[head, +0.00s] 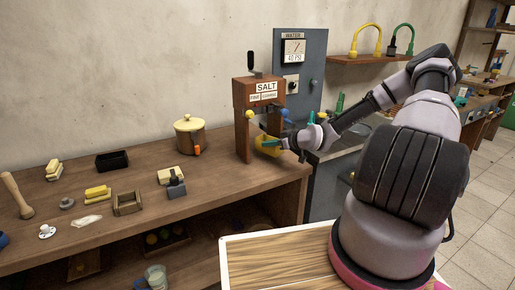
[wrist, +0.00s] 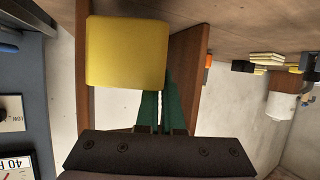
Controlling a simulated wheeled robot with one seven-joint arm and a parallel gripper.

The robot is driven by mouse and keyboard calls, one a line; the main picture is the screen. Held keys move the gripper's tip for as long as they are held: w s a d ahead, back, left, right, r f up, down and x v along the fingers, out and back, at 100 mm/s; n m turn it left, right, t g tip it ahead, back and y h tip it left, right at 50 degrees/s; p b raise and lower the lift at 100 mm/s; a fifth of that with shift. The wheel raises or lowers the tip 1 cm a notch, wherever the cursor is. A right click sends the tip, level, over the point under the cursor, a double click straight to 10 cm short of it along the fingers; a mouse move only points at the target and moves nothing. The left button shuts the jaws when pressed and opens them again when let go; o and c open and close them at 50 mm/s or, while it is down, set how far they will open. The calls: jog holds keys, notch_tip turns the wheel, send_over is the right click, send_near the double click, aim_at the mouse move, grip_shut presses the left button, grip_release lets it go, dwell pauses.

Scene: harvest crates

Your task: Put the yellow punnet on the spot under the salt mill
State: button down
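The yellow punnet (head: 267,146) is between the two side posts of the wooden salt mill (head: 244,97), below its box. It is large in the wrist view (wrist: 127,52), where the mill's wooden posts (wrist: 187,80) stand on either side of it. My gripper (head: 288,143) reaches in from the right. Its green fingers (wrist: 160,110) are close together at the punnet's edge, one partly hidden behind it, and appear shut on its wall. The spot under the mill is mostly hidden by the punnet and my gripper. I cannot tell whether the punnet touches the surface.
A small grey-topped block (head: 176,186), a black tray (head: 112,161) and a wooden crate (head: 128,204) are further left. A blue-grey water panel (head: 311,75) stands behind the mill's right side.

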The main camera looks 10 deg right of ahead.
aim_at(257, 147)
jog(key=w+a, duration=0.3)
jog(key=w, duration=0.1)
jog(key=shift+a, duration=0.35)
jog(key=shift+w+a+f, duration=0.1)
jog(key=shift+w+f, duration=0.05)
jog(key=shift+f, duration=0.75)
jog(key=shift+w+a+f, duration=0.1)
jog(key=shift+f, duration=0.75)
jog(key=c, duration=1.1)
grip_release()
jog(key=shift+o, duration=0.2)
